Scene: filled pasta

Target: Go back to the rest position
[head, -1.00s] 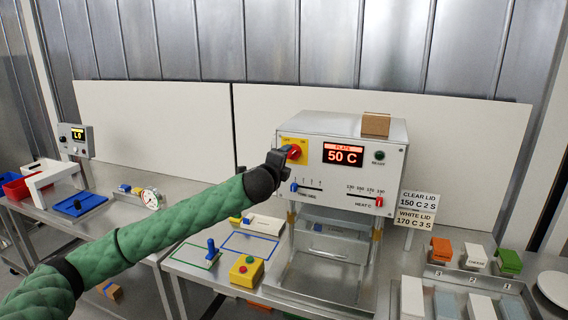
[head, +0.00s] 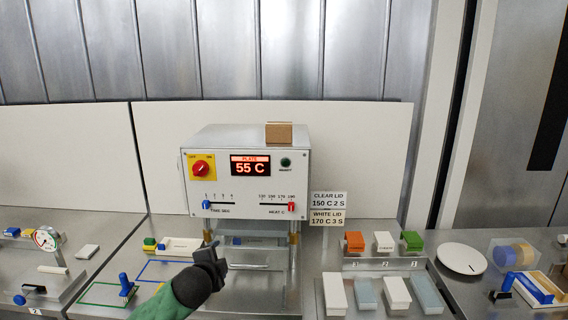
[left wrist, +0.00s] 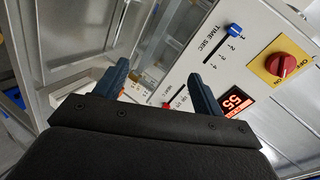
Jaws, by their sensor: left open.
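My left gripper (head: 214,258) is in front of the lower part of the heat sealer (head: 250,168), apart from its knobs. In the left wrist view its two dark fingers (left wrist: 160,88) stand apart with nothing between them. The sealer's display (head: 250,166) reads PLATE 55 C. Its red switch (head: 201,168) sits on a yellow plate and also shows in the left wrist view (left wrist: 281,65). The blue time slider (head: 206,204) is at the left end of its scale, and the red heat slider (head: 291,206) at the right end. My right gripper is not in view.
A cardboard box (head: 279,133) stands on the sealer. Signs (head: 328,208) stand to its right. Orange (head: 354,241), white and green blocks sit behind several pale trays (head: 335,292). A blue-handled tool (head: 125,285) stands in the green outline at left. A white plate (head: 461,258) lies at right.

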